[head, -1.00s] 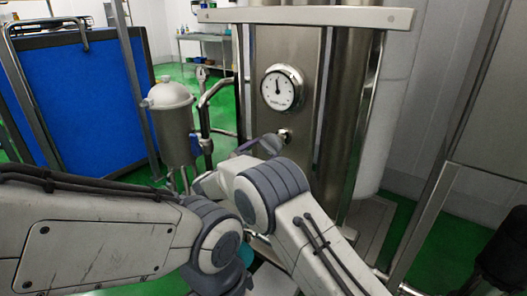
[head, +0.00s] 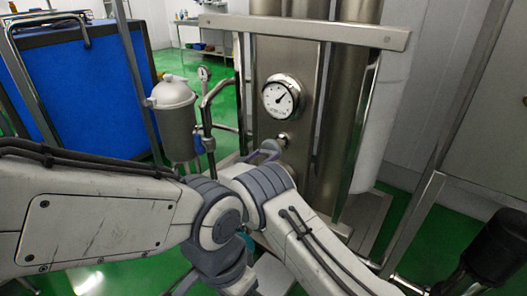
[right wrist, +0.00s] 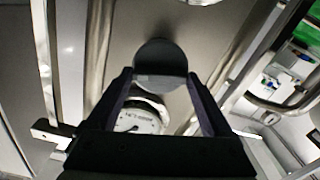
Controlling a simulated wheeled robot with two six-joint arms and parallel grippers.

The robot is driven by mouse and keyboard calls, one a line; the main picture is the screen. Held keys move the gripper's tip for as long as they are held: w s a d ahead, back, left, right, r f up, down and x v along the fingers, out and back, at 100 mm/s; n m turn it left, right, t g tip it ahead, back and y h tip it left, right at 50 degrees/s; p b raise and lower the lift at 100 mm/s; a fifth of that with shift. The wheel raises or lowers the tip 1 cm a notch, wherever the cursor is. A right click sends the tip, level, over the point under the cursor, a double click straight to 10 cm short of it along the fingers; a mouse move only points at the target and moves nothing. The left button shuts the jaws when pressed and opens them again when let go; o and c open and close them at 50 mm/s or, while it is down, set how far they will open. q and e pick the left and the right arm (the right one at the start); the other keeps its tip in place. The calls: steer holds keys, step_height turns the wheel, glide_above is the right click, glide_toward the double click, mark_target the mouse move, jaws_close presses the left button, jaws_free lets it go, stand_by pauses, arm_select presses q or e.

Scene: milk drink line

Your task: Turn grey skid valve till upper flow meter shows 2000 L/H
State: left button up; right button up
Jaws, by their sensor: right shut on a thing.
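The round flow meter (head: 281,96) has a white dial and sits on the steel skid panel, above the valve. Its needle points up and to the right; the numbers are too small to read. It also shows partly in the right wrist view (right wrist: 140,121), behind the gripper. The grey skid valve (right wrist: 160,58) shows there as a dark round knob between my right fingertips. My right gripper (right wrist: 160,80) is shut on this knob. In the head view my right gripper (head: 268,151) is small and partly hidden by my arm. My left gripper does not show.
A steel canister (head: 174,117) with pipes stands left of the panel. A blue panel (head: 75,110) in a metal frame is farther left. A steel crossbar (head: 310,31) runs above the meter. A metal post (head: 420,215) rises at right. Green floor shows between them.

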steer(key=shift+n+p, duration=0.45)
steer(key=shift+n, duration=0.65)
steer(key=o, duration=1.1)
steer(key=shift+o, duration=0.2)
steer(key=shift+s, duration=0.1)
